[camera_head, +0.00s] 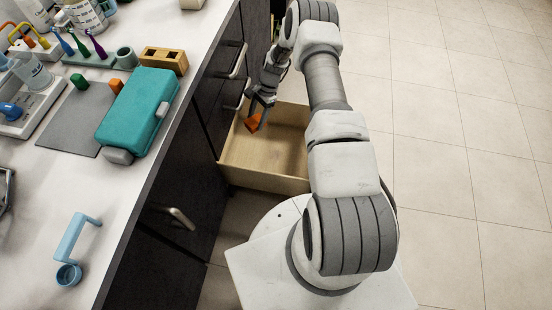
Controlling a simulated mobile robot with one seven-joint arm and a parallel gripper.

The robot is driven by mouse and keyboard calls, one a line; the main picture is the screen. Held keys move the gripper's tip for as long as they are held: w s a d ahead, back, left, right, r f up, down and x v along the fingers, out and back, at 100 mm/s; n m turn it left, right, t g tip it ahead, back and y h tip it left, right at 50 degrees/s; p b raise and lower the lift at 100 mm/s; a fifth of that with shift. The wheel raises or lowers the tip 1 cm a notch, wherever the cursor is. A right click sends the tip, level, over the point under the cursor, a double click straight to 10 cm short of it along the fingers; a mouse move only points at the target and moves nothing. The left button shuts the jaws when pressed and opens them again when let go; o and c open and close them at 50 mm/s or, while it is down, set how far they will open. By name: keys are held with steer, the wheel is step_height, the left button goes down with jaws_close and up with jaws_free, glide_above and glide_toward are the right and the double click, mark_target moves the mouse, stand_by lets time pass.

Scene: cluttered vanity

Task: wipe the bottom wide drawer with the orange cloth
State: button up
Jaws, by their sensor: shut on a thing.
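The bottom wide drawer (262,183) is a light wooden box pulled out from the dark cabinet. Its inside looks empty where I can see it. My arm covers its right side. My gripper (256,116) is over the drawer's left part, shut on the orange cloth (251,124). The cloth is small and bunched between the fingers. From this angle I cannot tell whether it touches the drawer's floor.
The white counter (128,203) holds a teal case (138,108), a grey mat (72,128), a wooden block with holes (164,61) and a light blue scoop (72,240). Cabinet handles (180,217) stick out along the dark front. The tiled floor (450,120) at right is clear.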

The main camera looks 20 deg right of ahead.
steer(key=shift+s+d+f+m+t+h+b, duration=0.2)
steer(key=shift+d+f+m+t+b, duration=1.3)
steer(key=shift+f, duration=4.1)
steer(key=shift+s+d+f+m+g+h+b, duration=0.2)
steer(key=shift+d+f+m+b, duration=0.65)
steer(key=shift+f+m+b, duration=3.3)
steer(key=shift+s+d+f+n+t+b, duration=0.25)
steer(key=shift+d+f+t+b, duration=0.7)
steer(key=shift+f, duration=6.15)
steer(key=shift+d+g, duration=0.2)
steer(key=shift+g, duration=0.05)
steer(key=shift+f, duration=1)
steer(key=shift+w+d+r, duration=0.1)
steer(key=shift+w+d, duration=0.4)
steer(key=shift+w, duration=0.25)
steer(key=shift+w+d, duration=0.45)
steer(key=shift+w, duration=0.25)
